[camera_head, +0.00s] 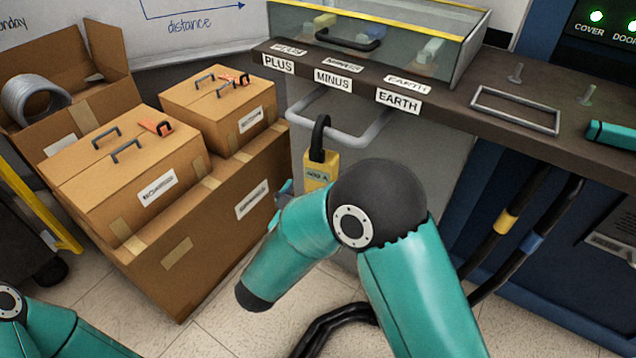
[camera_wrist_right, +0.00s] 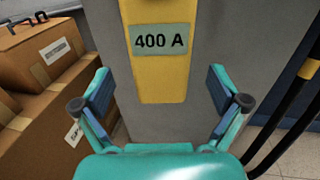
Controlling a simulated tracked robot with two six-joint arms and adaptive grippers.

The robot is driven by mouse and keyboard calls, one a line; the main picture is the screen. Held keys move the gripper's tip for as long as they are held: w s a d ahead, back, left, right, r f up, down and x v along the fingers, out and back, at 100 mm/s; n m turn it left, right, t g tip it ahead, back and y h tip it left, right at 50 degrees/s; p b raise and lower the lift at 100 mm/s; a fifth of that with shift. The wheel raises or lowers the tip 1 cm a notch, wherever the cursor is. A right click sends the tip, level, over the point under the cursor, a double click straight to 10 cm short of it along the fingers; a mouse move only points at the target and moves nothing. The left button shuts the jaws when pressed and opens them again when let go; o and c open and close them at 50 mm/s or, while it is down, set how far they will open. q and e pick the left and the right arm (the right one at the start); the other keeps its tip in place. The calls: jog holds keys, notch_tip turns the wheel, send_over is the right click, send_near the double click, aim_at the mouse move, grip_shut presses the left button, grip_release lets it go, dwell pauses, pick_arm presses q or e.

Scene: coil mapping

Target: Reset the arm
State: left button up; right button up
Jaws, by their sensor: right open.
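My right arm reaches up the middle of the head view, its wrist turned away. One finger of my right gripper (camera_head: 285,188) shows at the left of the elbow; the rest is hidden. In the right wrist view the right gripper (camera_wrist_right: 160,92) is open and empty, its fingers spread wide. A yellow block marked 400 A (camera_head: 318,174) hangs by a black loop from a grey rail (camera_head: 365,134). It also shows in the right wrist view (camera_wrist_right: 160,75), between and beyond the fingers, apparently untouched. My left arm shows only at the lower left; its gripper is out of view.
Cardboard boxes (camera_head: 165,250) with handles stand at the left. A counter (camera_head: 440,97) labelled PLUS, MINUS and EARTH carries a clear case (camera_head: 370,40). Black cables (camera_head: 515,225) hang at the right, and a cable (camera_head: 335,318) lies on the floor. A yellow frame (camera_head: 40,205) stands far left.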

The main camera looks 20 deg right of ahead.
jog(key=s+d+f+m+g+y, duration=0.2)
jog(key=s+d+f+m+g, duration=0.1)
jog(key=s+f+g, duration=0.55)
jog(key=s+d+f+m+g+y, duration=0.25)
jog(key=s+f+m+g, duration=0.2)
jog(key=s+f, duration=0.7)
jog(key=s+a+f+m+g+y, duration=0.6)
jog(key=s+a+f+m+y, duration=0.2)
jog(key=s+m, duration=0.15)
jog(key=w+f+m+t+y+p, duration=0.1)
jog(key=w+f+m+t+y, duration=0.35)
jog(key=m, duration=0.85)
notch_tip(320, 180, up, 40)
jog(key=w+t+h+p, duration=0.1)
jog(key=p, duration=3.7)
jog(key=shift+w+a, duration=0.15)
jog(key=shift+w, duration=0.2)
